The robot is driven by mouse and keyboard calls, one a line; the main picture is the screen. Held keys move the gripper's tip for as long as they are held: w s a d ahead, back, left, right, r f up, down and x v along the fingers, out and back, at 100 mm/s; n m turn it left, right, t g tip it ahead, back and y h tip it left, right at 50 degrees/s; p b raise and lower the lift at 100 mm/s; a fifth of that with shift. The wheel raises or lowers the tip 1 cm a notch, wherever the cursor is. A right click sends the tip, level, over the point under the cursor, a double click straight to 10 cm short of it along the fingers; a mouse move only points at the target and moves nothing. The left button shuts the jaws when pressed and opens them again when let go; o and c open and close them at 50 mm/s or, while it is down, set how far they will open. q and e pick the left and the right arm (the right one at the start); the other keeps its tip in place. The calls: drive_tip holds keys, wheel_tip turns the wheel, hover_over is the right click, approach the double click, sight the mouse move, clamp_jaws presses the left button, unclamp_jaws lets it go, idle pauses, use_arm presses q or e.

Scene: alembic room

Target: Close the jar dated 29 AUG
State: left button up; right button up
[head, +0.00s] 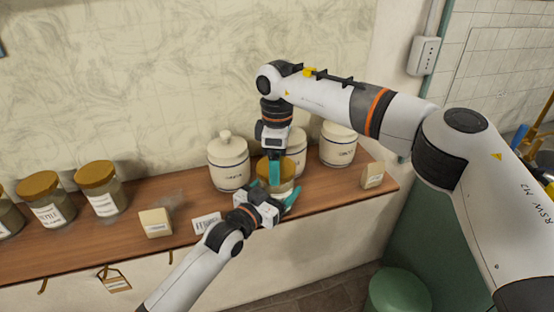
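A jar with a golden-brown lid (289,167) stands on the wooden shelf between white ceramic jars. Both my grippers are at it, and they hide much of its body and label. No date can be read on it, and I cannot tell how the lid sits. My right gripper (275,180) points down from above, its teal fingers in front of the lid; whether they grip it is unclear. My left gripper (277,204) reaches in from the lower left, at the jar's front. Its teal fingers look spread, but their hold on the jar is hidden.
White lidded jars (229,163) (338,145) stand on either side, with another partly hidden behind. Several golden-lidded jars (101,189) stand at left. Small blocks (155,222) (372,175) and a barcode card (206,223) are on the shelf (75,242). A green round stool (400,290) is below.

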drive_tip(key=m, duration=0.3)
drive_tip(key=shift+r, duration=0.1)
drive_tip(key=o, duration=0.9)
drive_tip(key=shift+r, duration=2.2)
